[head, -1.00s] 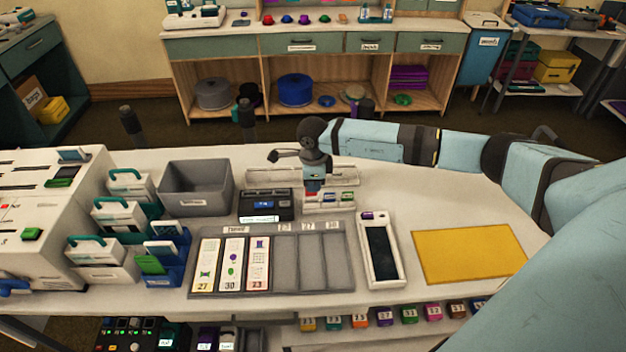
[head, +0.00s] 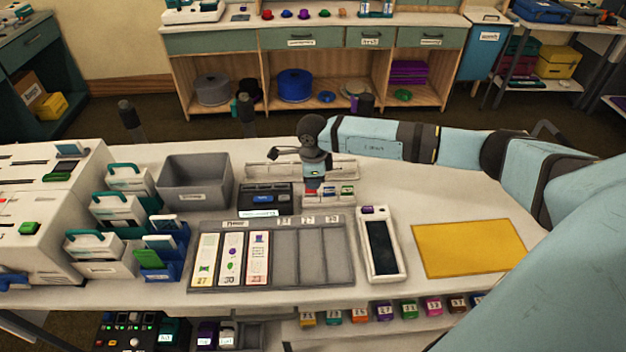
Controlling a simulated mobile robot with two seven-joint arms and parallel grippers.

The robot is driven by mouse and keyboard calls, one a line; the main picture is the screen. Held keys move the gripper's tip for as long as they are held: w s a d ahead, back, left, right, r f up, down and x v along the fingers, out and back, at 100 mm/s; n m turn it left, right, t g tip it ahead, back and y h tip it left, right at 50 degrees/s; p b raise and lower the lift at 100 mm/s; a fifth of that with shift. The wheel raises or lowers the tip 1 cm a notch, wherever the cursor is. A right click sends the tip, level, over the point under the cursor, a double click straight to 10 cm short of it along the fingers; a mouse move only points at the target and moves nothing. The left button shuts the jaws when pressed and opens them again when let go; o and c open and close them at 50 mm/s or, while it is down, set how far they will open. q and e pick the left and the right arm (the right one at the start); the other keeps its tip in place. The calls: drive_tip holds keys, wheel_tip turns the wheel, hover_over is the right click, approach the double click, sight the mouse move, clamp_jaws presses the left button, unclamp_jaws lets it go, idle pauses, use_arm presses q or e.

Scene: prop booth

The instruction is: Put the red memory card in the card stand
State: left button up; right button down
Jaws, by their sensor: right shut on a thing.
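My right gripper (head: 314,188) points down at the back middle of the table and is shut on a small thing. That thing is mostly hidden between the fingers and the stand, so its colour is unclear now; it showed red and blue a second ago. A low white stand (head: 330,204) with small coloured cards, which looks like the card stand, is right at the fingertips. I cannot tell whether the held thing touches it or is in a slot. My left gripper is not in view.
A black device (head: 265,200) stands just left of the gripper, with a grey bin (head: 195,183) further left. A white rack (head: 258,171) is behind.

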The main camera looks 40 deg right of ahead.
drive_tip(key=shift+f, duration=0.2)
drive_tip(key=shift+f+b, duration=1.1)
drive_tip(key=shift+f, duration=0.1)
drive_tip(key=c, duration=1.2)
unclamp_jaws()
drive_tip(key=shift+r, duration=0.1)
wheel_tip(320, 180, up, 14)
drive_tip(key=shift+f+b, duration=0.2)
drive_tip(key=shift+b, duration=0.55)
